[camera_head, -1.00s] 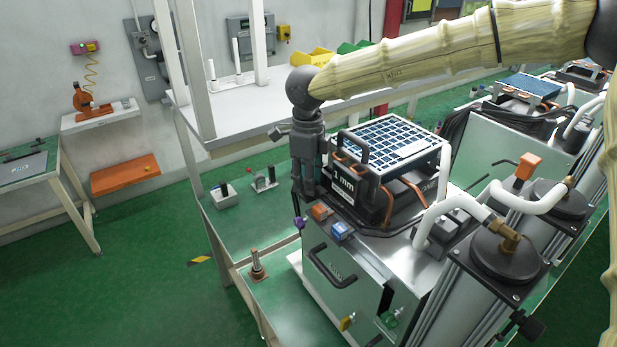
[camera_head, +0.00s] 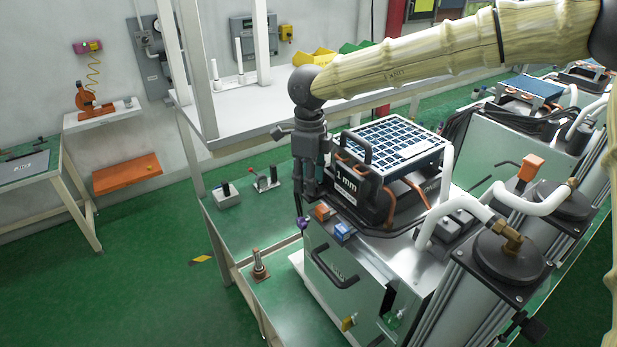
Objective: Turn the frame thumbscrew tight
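The sieve frame (camera_head: 395,145), a blue mesh grid with a white rim, sits on the near machine behind a "1 mm" plate (camera_head: 347,181) with a black handle. My gripper (camera_head: 309,192) points down at the left side of this frame, close beside the plate. Its fingers are dark and small in view, so I cannot tell whether they are open or hold anything. I cannot make out the frame thumbscrew for certain; the gripper may hide it. A small purple knob (camera_head: 302,222) shows just below the fingertips.
An orange block (camera_head: 322,212) and a blue block (camera_head: 343,231) sit on the machine's front edge. White hoses (camera_head: 447,210) and a black-capped cylinder (camera_head: 507,258) stand to the right. The green bench (camera_head: 245,222) at left carries small fixtures, with bare surface between them.

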